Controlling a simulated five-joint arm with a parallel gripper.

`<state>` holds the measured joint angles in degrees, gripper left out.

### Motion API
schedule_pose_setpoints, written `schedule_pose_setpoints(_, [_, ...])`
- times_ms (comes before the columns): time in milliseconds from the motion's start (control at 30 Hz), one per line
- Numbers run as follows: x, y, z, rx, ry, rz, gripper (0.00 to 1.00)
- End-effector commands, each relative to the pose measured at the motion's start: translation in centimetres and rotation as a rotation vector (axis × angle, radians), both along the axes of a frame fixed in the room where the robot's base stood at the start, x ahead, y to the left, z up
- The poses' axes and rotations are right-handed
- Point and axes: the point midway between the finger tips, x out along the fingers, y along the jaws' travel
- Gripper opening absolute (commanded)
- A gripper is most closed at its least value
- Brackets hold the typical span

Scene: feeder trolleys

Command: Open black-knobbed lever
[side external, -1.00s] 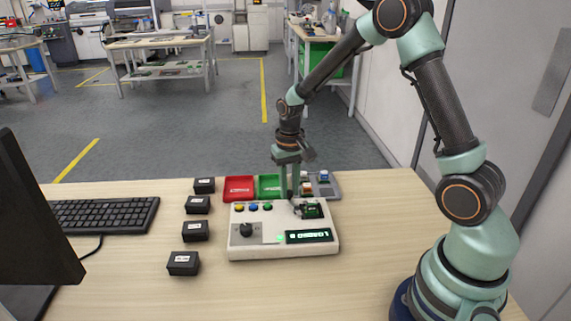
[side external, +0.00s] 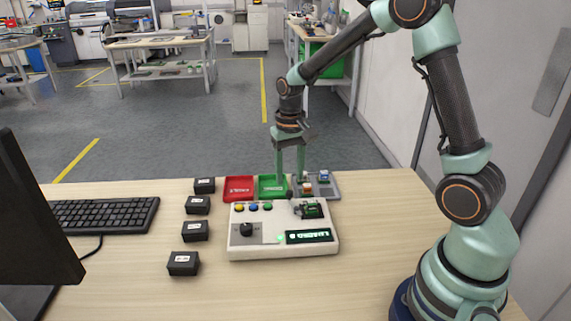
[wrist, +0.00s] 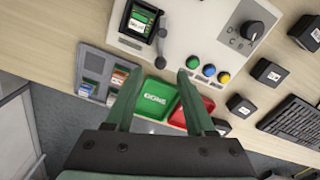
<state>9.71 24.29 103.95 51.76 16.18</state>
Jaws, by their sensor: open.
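The white test box (side external: 262,243) stands on the table with a socket (side external: 310,209) at its far right, holding a green board. The black-knobbed lever (wrist: 161,45) is beside this socket in the wrist view, its dark knob at the end; in the side view it is small and I cannot tell its exact angle. My gripper (side external: 290,176) is open and empty, fingers pointing down just above and behind the lever side of the box. In the wrist view my gripper (wrist: 160,75) has its fingers apart, with the lever beyond and between the tips, not touching.
Red (side external: 239,187) and green (side external: 272,181) trays and a grey sorting tray (side external: 328,188) with small parts lie behind the box. Several black blocks (side external: 195,231) stand to the left, then a keyboard (side external: 105,215) and a monitor (side external: 35,230). The front right table is clear.

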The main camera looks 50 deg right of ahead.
Motion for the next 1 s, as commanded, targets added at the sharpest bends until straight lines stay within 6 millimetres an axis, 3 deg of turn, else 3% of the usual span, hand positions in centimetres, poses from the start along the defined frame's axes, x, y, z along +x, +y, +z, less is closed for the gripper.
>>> schedule_pose_setpoints(200, [0.1,0.0,4.5,-0.001,-0.005,-0.001,0.55])
schedule_pose_setpoints(400, [0.1,0.0,7.0,0.0,-0.003,-0.001,0.55])
schedule_pose_setpoints(1000, [0.0,0.0,7.6,0.0,0.0,-0.001,0.55])
